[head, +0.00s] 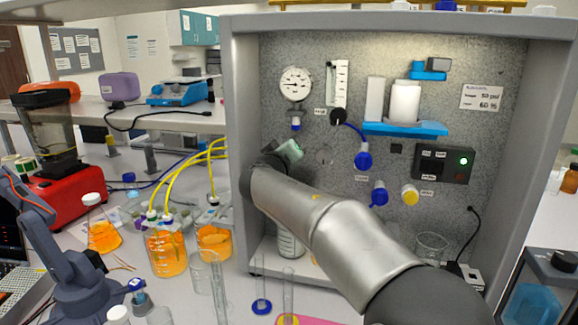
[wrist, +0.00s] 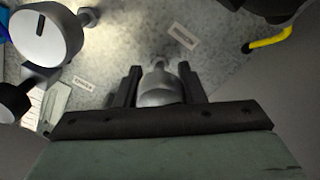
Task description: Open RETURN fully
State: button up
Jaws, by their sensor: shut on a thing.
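A rounded grey knob (wrist: 158,90) on the speckled back panel sits between the two dark fingers of my gripper (wrist: 160,70) in the wrist view. The fingers are shut on its sides. A small label (wrist: 184,36) is above it and another label (wrist: 84,84) is to its left; I cannot read RETURN on either. In the head view my gripper's grey-green body (head: 288,151) is at the left of the rig, mostly behind my arm. The fingertips and the held knob are hidden there.
The rig's grey cabinet (head: 240,120) surrounds the panel. A pressure gauge (head: 295,83), a blue valve (head: 364,157), a yellow knob (head: 410,195) and a black controller (head: 444,164) are on the panel. Beakers of orange liquid (head: 166,255) with yellow tubes stand outside at left.

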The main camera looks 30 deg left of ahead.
jog(key=n+b, duration=0.2)
jog(key=n, duration=0.1)
jog(key=shift+f+n, duration=0.15)
jog(key=shift+n, duration=0.25)
jog(key=n, duration=0.4)
jog(key=shift+b, duration=0.4)
jog(key=shift+n, duration=0.3)
jog(key=o, duration=1)
jog(key=b+v, duration=0.5)
jog(key=v, duration=1.2)
jog(key=shift+s, duration=0.25)
